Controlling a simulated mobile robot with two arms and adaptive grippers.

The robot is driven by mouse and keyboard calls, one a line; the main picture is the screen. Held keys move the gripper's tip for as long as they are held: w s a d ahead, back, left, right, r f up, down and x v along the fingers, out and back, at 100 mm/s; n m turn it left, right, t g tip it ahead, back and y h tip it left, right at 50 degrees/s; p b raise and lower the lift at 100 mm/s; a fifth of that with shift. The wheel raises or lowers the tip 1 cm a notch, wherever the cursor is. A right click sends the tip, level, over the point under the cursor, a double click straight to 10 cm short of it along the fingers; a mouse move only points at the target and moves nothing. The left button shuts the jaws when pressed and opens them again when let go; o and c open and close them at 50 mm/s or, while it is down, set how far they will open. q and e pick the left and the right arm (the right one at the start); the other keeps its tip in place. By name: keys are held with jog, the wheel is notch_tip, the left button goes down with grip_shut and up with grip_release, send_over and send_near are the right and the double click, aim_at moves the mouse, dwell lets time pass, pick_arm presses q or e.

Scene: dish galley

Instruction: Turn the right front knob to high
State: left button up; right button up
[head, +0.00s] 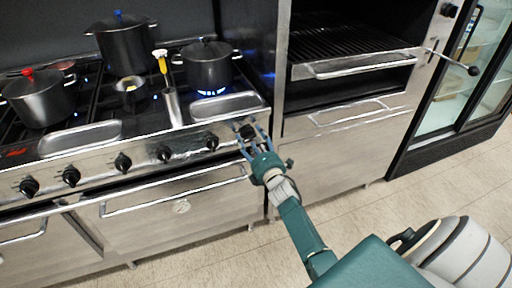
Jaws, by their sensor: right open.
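A row of several black knobs runs along the stove's (140,147) steel front panel in the head view. The rightmost knob (247,132) is at the panel's right end. My right gripper (249,130) is open, with its blue-grey fingers spread around this knob. I cannot tell whether they touch it. Another black knob (211,142) sits just left of it, clear of the fingers. The pointer positions are too small to read. A blue flame (211,92) burns under the dark lidded pot (208,65) at the right rear. My left gripper is not in view.
A red-lidded pot (42,98), a tall blue-lidded pot (121,45) and a steel cylinder (172,107) stand on the stove. A long oven handle (175,190) runs below the knobs. A broiler oven (345,100) stands right of the stove. The floor (365,210) in front is partly open.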

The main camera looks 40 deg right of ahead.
jog(key=v, duration=1.1)
jog(key=shift+s, duration=0.2)
